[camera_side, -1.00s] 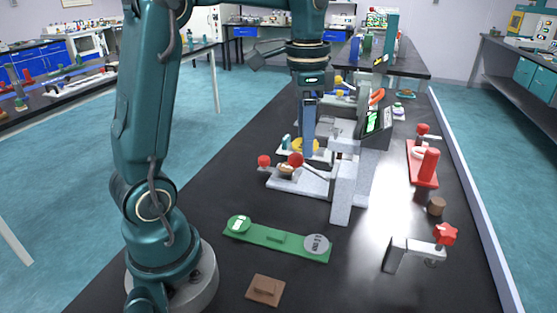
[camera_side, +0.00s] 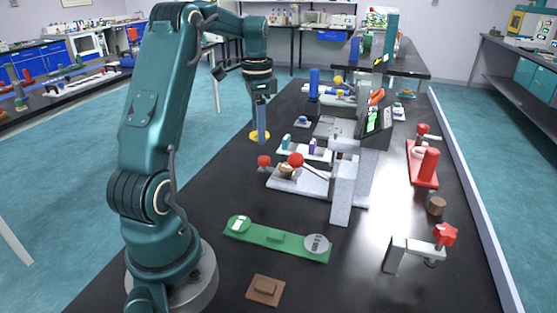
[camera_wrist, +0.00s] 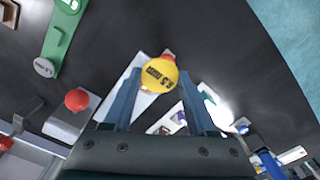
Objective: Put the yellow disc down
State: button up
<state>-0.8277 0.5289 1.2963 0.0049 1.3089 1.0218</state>
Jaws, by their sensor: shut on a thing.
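The yellow disc (camera_wrist: 160,75) shows in the wrist view with dark lettering on its face, between the tips of my gripper (camera_wrist: 158,88). In the side view the yellow disc (camera_side: 258,135) hangs at the lower end of my gripper (camera_side: 261,128), near the table's left edge. My gripper is shut on the disc. The disc appears to be held above the black table; the exact height is hard to tell.
A white machine with red knobs (camera_side: 296,160) stands to the right of the disc. A green plate (camera_side: 276,238) lies in front, with a brown block (camera_side: 265,290) nearer. A red fixture (camera_side: 428,167) stands at the right. Bare black table (camera_side: 225,195) lies left of the machine.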

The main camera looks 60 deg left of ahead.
send_over(287, 167)
notch_tip(287, 167, down, 4)
jog(key=shift+f, duration=2.05)
jog(key=shift+f, duration=0.15)
jog(key=o, duration=1.3)
